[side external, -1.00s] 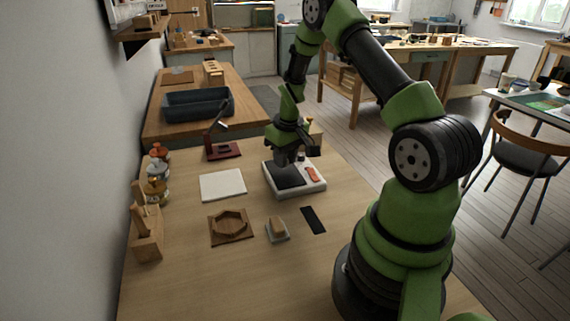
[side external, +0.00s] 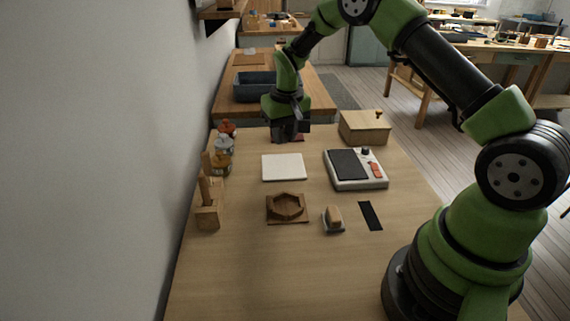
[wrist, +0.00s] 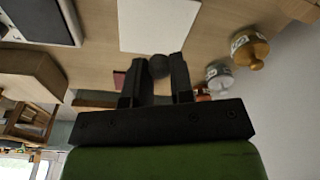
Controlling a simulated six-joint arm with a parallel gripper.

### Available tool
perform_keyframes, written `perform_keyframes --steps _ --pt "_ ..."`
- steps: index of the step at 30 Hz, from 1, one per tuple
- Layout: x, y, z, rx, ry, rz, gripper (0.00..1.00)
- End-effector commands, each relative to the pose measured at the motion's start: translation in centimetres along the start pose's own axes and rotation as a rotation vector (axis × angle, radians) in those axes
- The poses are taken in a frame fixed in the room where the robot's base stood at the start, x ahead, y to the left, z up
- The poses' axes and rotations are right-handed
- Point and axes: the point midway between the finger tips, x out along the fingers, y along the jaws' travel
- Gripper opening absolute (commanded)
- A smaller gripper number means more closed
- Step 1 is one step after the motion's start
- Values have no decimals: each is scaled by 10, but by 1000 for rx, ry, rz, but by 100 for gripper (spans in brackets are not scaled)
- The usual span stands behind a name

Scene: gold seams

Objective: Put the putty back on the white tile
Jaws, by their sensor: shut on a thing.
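The white tile (side external: 284,167) lies flat and bare on the table; it also shows at the top of the wrist view (wrist: 150,28). My gripper (side external: 291,137) is beyond the tile's far edge, in front of the dark red stand (side external: 287,138), which it mostly hides. In the wrist view my gripper (wrist: 160,68) is shut on a dark grey rounded lump, the putty (wrist: 159,66), held between the fingertips and apart from the tile. The putty cannot be made out in the side view.
A scale with a dark pad (side external: 349,164) stands right of the tile, a wooden box (side external: 364,129) behind it. Jars (side external: 223,160) and a tool holder (side external: 207,215) line the left. A hexagonal wooden tray (side external: 272,212), a block (side external: 334,216) and a black strip (side external: 370,215) lie nearer.

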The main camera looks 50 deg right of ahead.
Motion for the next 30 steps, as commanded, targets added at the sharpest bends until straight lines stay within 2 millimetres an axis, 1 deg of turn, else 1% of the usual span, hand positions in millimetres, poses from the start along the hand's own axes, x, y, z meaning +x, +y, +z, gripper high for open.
perform_keyframes --steps 1,3,6,10,15,18,29,30 --pt "12 0 2 0 -6 1 0" --pt "25 0 4 2 -6 0 0" --pt "38 0 5 1 -2 0 0" --pt "51 0 7 1 -2 0 0" --pt "77 0 10 1 -3 -1 0" --pt "85 0 11 1 -2 -1 0" --pt "88 0 11 1 0 -1 0" --pt "88 0 11 1 1 -1 24"
